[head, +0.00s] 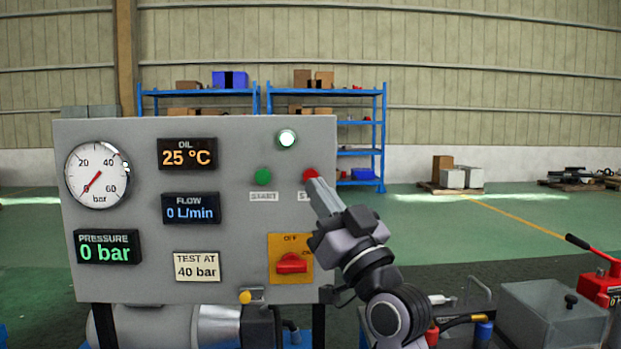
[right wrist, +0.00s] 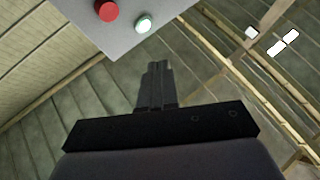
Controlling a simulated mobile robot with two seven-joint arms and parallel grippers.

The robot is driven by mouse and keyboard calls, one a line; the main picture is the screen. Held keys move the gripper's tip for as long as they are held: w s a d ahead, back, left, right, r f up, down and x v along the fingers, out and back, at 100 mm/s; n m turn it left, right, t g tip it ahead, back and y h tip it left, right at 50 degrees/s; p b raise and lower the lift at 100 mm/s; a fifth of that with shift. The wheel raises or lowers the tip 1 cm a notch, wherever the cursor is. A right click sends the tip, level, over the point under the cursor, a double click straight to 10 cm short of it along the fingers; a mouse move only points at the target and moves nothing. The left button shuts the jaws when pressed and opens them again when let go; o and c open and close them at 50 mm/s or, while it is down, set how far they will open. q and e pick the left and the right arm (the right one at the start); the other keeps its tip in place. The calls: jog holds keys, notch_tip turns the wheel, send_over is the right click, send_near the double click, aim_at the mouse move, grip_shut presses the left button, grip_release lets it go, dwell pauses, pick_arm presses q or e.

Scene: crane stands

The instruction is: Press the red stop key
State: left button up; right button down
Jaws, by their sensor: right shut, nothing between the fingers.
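The red stop key (head: 310,175) is on the grey control panel (head: 230,235), right of the green start key (head: 263,177). It also shows near the top of the right wrist view (right wrist: 107,11). My right gripper (head: 316,185) is shut and empty. Its fingertips lie just below the red key in the head view and cover part of the label there. In the right wrist view the fingertips (right wrist: 158,66) appear apart from the red key; I cannot tell the gap in depth. My left gripper is in neither view.
A lit white lamp (head: 286,138) sits above the keys. The gauge (head: 97,175) and pressure display (head: 107,247) read zero. A grey box (head: 552,312) and red pump (head: 602,285) stand right.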

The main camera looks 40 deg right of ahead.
jog(key=w+d+b, duration=0.1)
jog(key=w+d, duration=0.4)
jog(key=w, duration=0.1)
jog(key=shift+w+d+b, duration=0.2)
jog(key=shift+b, duration=0.15)
dwell(0.7)
dwell(0.8)
dwell(0.4)
jog(key=shift+w+d, duration=0.3)
jog(key=shift+w, duration=0.05)
dwell(0.3)
